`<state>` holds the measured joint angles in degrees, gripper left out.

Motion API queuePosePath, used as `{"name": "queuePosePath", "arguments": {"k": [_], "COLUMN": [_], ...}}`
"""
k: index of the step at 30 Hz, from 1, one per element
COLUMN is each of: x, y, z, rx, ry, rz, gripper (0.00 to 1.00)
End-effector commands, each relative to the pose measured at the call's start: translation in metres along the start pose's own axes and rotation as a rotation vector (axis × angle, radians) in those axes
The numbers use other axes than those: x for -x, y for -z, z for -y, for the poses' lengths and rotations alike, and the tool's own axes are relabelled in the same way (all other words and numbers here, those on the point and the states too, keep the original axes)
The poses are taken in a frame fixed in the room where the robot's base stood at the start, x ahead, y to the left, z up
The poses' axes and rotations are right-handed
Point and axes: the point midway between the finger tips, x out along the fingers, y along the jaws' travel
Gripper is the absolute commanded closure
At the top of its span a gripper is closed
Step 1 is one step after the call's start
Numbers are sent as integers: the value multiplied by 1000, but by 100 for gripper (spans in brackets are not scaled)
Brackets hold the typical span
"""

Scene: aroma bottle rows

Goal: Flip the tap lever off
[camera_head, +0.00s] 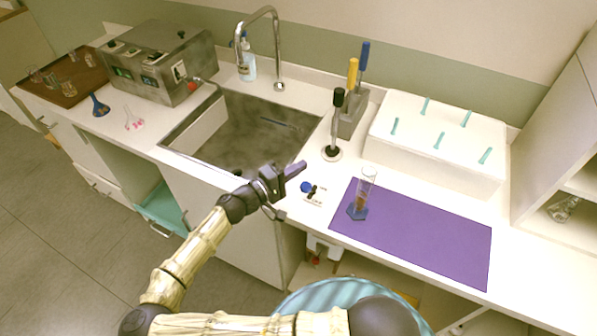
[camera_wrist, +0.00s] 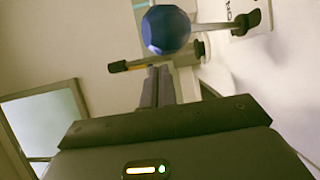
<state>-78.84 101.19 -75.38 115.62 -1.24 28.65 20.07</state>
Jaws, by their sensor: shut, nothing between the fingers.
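A small lever with a blue ball knob (camera_head: 306,187) stands on a white labelled plate (camera_head: 314,201) on the counter, between the sink and the purple mat. In the wrist view, the blue ball (camera_wrist: 166,30) is large and close, on a thin metal rod from a dark pivot (camera_wrist: 252,19). The label beside the pivot is only partly readable. My gripper (camera_head: 302,166) is above the counter, just beyond the lever and close to it in the head view. In the wrist view its shut fingers (camera_wrist: 157,72) are empty and overlap nothing of the ball; a small gap shows.
The sink (camera_head: 185,125) with a curved tap spout (camera_head: 275,40) lies to the left. A black-topped upright rod (camera_head: 338,98) stands behind my gripper. A cylinder (camera_head: 364,188) stands on the purple mat (camera_head: 440,240); a white box (camera_head: 440,150) with teal pegs is behind it.

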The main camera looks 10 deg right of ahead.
Motion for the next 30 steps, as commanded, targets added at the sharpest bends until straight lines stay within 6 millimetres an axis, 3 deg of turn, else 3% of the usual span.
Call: {"name": "queuePosePath", "arguments": {"k": [4,21,30], "x": [-5,79,85], "y": [15,19,19], "z": [-8,35,36], "rx": [-1,0,0], "ry": [1,1,0], "rz": [4,5,5], "gripper": [100,100,100]}}
